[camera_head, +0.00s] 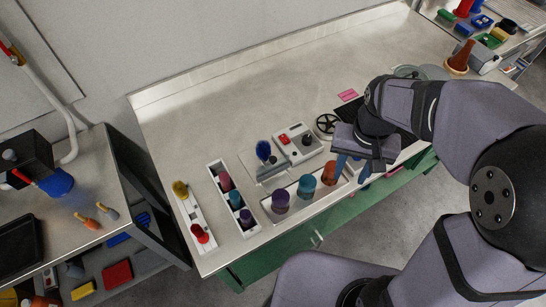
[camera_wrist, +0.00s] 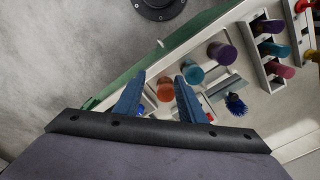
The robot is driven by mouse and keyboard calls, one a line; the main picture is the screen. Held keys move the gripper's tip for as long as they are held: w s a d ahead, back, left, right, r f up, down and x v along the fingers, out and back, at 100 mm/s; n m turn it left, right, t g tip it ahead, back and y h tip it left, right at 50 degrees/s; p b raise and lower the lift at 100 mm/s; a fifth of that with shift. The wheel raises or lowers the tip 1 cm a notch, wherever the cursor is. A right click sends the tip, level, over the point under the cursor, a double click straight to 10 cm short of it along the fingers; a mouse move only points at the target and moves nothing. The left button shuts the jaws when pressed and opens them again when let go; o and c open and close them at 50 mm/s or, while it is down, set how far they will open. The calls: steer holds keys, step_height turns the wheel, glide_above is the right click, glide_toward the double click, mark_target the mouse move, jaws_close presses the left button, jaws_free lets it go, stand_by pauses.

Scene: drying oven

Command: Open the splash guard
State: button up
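No part is plainly marked as the splash guard. A thin grey panel (camera_head: 272,172) beside a blue bristly knob (camera_head: 263,150) may be it, and a similar grey plate (camera_wrist: 223,88) shows in the wrist view. I cannot tell whether it is raised or lowered. My gripper (camera_head: 352,172) is above the front edge of the bench, to the right of the panel. In the wrist view my gripper (camera_wrist: 159,80) has its two blue fingers apart, with nothing held. An orange cylinder (camera_wrist: 166,92) shows between and beyond them.
A white tray (camera_head: 293,212) with purple, teal and orange cylinders lies along the front edge. White racks (camera_head: 245,230) with coloured pieces stand left. A red-and-white device (camera_head: 298,140) and black handwheel (camera_head: 326,124) are behind. The bench's back left (camera_head: 220,110) is clear.

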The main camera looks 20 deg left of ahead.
steer(key=w+a+f+b, duration=0.1)
steer(key=w+a+b, duration=0.3)
steer(key=a, duration=0.8)
glide_above(273, 159)
steer(key=shift+f, duration=0.15)
steer(key=shift+f+p, duration=1.1)
steer(key=shift+f, duration=2.55)
jaws_close()
